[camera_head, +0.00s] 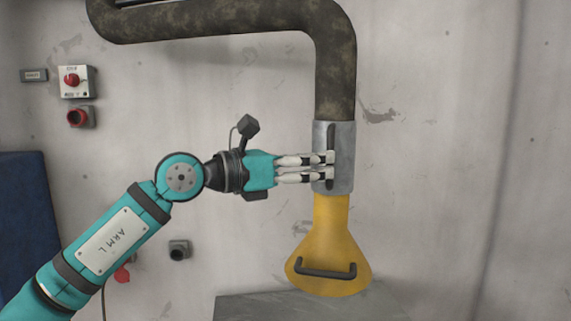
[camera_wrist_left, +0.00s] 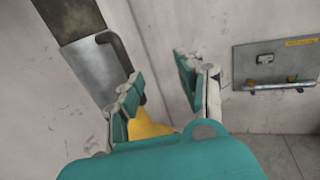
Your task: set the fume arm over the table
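The fume arm has a dark, mottled duct (camera_head: 335,75) that bends down from the top. Below it come a grey metal collar (camera_head: 345,183) with a dark upright handle (camera_head: 331,138) and a yellow hood (camera_head: 332,225) with a dark bar handle (camera_head: 325,273). My left gripper (camera_head: 329,166) overlaps the collar at the upright handle in the head view. In the left wrist view its fingers (camera_wrist_left: 158,88) stand apart, with no object clearly between them. The handle (camera_wrist_left: 116,48) shows beside the left finger; I cannot tell whether they touch. My right gripper is not in view.
A grey table top (camera_head: 255,307) lies below the hood. A red-knobbed switch box (camera_head: 76,81) and a red wall fitting (camera_head: 80,116) are on the wall at left. A dark blue panel (camera_head: 20,220) stands at the left edge. The wall right of the hood is clear.

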